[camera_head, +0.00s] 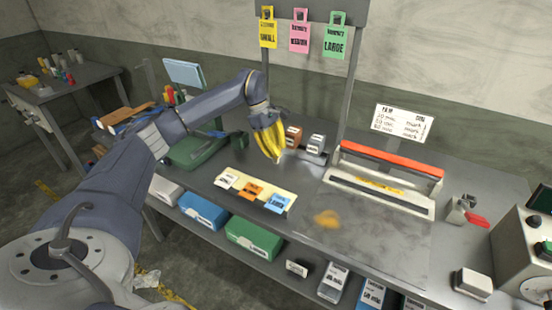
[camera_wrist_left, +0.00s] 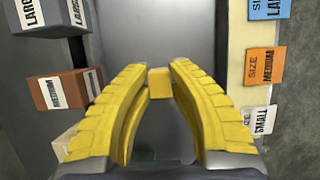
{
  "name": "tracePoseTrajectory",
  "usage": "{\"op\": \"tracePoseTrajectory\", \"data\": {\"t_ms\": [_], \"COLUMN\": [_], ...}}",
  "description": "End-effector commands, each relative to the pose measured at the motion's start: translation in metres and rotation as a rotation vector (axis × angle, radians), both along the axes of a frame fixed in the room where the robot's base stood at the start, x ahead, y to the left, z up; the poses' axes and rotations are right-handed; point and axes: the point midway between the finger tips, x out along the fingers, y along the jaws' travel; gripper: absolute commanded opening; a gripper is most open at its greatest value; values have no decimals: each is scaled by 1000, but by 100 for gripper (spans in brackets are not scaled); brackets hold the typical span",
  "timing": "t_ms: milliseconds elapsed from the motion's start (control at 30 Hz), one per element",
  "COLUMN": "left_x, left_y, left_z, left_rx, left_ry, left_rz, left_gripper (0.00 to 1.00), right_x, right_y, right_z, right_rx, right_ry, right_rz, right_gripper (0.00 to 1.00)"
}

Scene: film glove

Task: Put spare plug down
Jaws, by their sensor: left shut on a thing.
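My left gripper (camera_head: 275,157) comes in from the left, with its yellow fingers pointing down over the middle of the workbench. In the left wrist view the fingers (camera_wrist_left: 159,84) are closed on a small yellow-tan block, the spare plug (camera_wrist_left: 159,80), at their tips. In the head view the fingers hide the plug, or it blends with them. The grey bench surface lies below the plug; I cannot tell the exact gap. My right gripper is not in view.
A brown MEDIUM box (camera_head: 293,136) and a grey LARGE box (camera_head: 316,144) stand beside the gripper. A cream strip (camera_head: 232,173) with size cards lies in front. A red-barred sealer (camera_head: 390,162) stands right. An orange patch (camera_head: 327,218) marks otherwise clear bench.

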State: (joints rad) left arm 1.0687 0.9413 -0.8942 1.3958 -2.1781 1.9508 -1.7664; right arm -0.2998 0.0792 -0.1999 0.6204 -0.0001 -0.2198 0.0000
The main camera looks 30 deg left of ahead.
Motion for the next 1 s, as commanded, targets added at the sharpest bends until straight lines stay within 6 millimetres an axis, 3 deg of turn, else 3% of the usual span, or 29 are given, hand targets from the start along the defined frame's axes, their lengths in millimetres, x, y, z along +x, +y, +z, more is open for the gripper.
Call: {"op": "tracePoseTrajectory", "data": {"t_ms": [400, 833, 867, 1000], "left_x": [0, 0, 0, 0], "left_y": [0, 0, 0, 0], "left_z": [-37, -41, -41, -41], "left_rx": [-1, 0, 0, 0], "left_ry": [1, 1, 0, 1], "left_rz": [1, 1, 0, 0], "left_gripper": [0, 0, 24, 41], "right_x": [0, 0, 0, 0], "right_y": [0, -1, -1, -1], "right_z": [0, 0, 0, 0], "right_rx": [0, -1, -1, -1], "right_ry": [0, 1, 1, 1], "right_rz": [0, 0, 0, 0], "right_gripper": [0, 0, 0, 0]}}
